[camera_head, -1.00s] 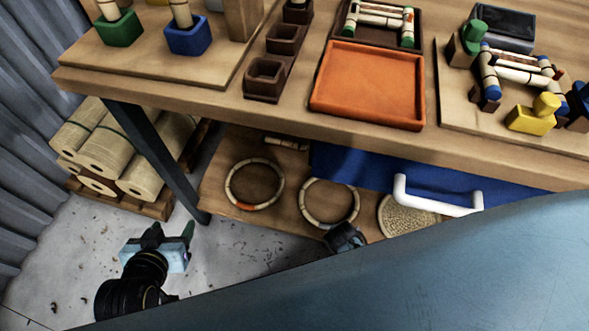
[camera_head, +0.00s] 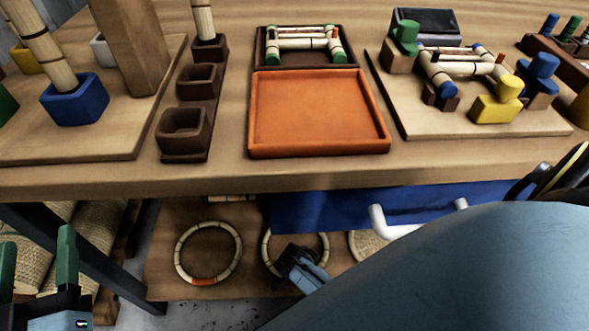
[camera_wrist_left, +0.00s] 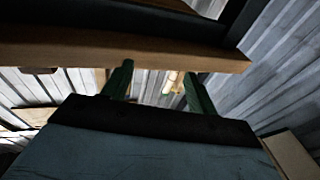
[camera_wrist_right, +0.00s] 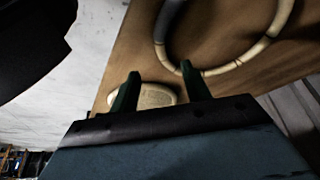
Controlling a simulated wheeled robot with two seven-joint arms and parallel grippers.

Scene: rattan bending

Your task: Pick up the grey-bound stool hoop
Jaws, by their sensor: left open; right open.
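On the lower shelf, a pale jointed hoop (camera_head: 266,248) lies flat behind my right gripper (camera_head: 300,272), which hides its near part. In the right wrist view a hoop (camera_wrist_right: 240,62) with a greyish stretch on its left side lies just beyond the right fingertips (camera_wrist_right: 160,72). My right gripper is open and empty. Another hoop (camera_head: 236,258) with an orange binding lies to the left on the shelf. My left gripper (camera_head: 36,255) is open and empty at the lower left, with its fingers upright; its fingertips (camera_wrist_left: 158,70) also show in the left wrist view.
A round woven disc (camera_head: 364,247) lies right of the hoops, beside a white handle (camera_head: 380,222) and blue panel (camera_head: 300,211). The table edge (camera_head: 220,180) overhangs the shelf (camera_head: 165,285). Above stand an orange tray (camera_head: 318,110), blocks and a board (camera_head: 480,122).

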